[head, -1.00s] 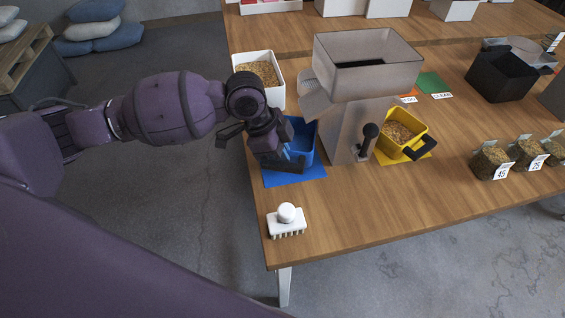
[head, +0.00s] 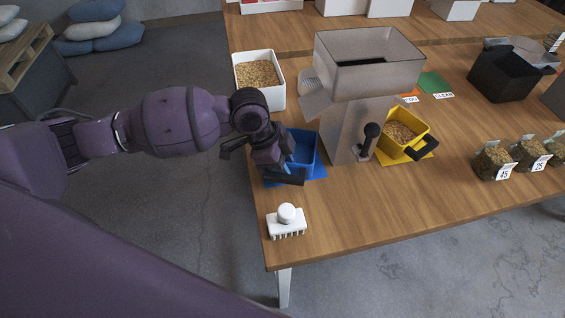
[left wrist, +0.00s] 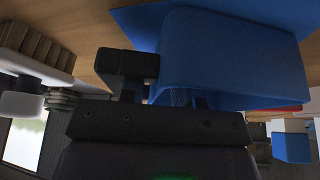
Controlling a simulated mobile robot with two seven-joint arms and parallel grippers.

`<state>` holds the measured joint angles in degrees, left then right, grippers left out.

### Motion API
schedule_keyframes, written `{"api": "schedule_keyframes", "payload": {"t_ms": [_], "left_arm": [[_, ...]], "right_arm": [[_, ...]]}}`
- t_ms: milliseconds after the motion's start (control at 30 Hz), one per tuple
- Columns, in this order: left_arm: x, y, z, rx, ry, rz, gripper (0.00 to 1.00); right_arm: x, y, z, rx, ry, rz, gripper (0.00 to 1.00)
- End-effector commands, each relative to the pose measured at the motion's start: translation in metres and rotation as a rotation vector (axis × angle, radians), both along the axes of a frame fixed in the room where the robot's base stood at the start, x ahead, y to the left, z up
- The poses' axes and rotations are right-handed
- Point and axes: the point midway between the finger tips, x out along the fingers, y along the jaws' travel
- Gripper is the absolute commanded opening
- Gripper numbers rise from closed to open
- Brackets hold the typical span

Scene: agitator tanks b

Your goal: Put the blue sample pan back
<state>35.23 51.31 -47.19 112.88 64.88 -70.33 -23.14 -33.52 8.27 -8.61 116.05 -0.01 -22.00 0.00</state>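The blue sample pan (head: 305,148) is at the left side of the table, beside the grey machine, and looks empty. It is over a blue mat (head: 319,171), covering most of it; whether it touches the mat is hard to tell. My left gripper (head: 277,164) is at the pan's near left side and appears shut on its dark handle; the exact grip is partly hidden. In the left wrist view the pan (left wrist: 235,60) fills the upper middle, close to the gripper. My right gripper is not in view.
A white bin of grain (head: 259,88) stands behind the pan. The grey hopper machine (head: 350,130) is right of it. A yellow pan (head: 404,135) of grain sits on a yellow mat. A white brush (head: 287,222) lies near the front edge. Jars (head: 494,163) stand at right.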

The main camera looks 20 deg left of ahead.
Motion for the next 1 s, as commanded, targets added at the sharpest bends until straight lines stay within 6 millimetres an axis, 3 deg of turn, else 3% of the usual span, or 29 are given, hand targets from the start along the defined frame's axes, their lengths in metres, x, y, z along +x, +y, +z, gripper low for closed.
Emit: {"api": "schedule_keyframes", "payload": {"t_ms": [367,1000], "left_arm": [[0.000,0.002,0.006,0.000,-0.002,0.001,0.29],[-0.008,0.041,0.103,0.001,-0.003,0.000,0.29]], "right_arm": [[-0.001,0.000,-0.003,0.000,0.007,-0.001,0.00],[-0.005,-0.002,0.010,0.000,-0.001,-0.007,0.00]]}}
